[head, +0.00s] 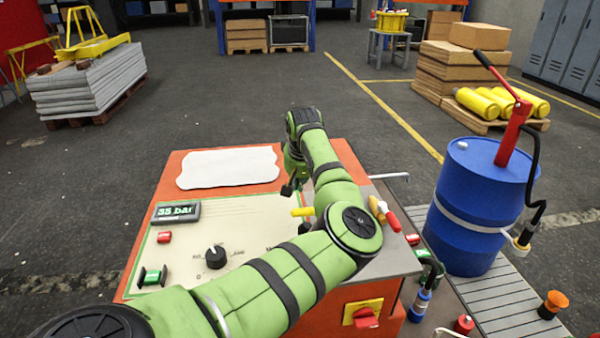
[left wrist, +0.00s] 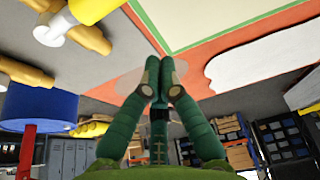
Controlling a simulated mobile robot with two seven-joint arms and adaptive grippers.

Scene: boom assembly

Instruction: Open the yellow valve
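A yellow valve handle (head: 302,212) stands at the right part of the cream control panel (head: 240,235), partly hidden behind my left arm. In the left wrist view a yellow part (left wrist: 92,9) with a pale end shows at the upper left; it looks like the same handle, cut off by the frame edge. My left gripper (head: 290,189) is over the orange cabinet, beyond the handle and apart from it. In the left wrist view its two green fingers (left wrist: 160,72) come together at the tips with nothing visible between them. My right gripper is not in view.
A tan and red tool-like handle (head: 380,209) lies right of my arm. A black dial (head: 215,256), a display (head: 176,212) and a white sheet (head: 228,167) are on the cabinet. A blue barrel (head: 474,200) with a red pump stands to the right.

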